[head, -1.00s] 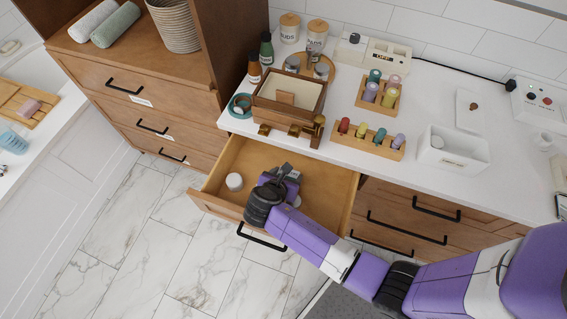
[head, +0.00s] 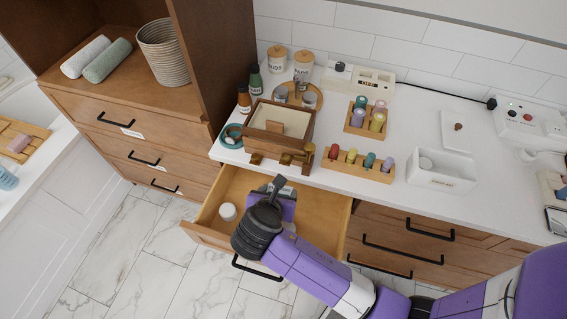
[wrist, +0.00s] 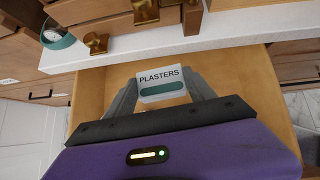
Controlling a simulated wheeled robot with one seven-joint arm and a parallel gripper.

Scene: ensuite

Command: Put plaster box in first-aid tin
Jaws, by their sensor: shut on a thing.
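The plaster box is a small white box marked PLASTERS with a teal band (wrist: 162,86). My gripper (wrist: 160,98) is shut on it, with one finger on each side. In the head view my gripper (head: 279,190) is over the open drawer, and my wrist hides most of the box. I cannot tell how far the box is above the drawer floor. No label in view reads first-aid. An open white box (head: 440,174) with an unreadable front label stands on the counter at the right, and its likely lid (head: 456,131) lies behind it.
The open drawer (head: 322,208) also holds a white round jar (head: 228,211). The counter edge overhangs the drawer's back.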

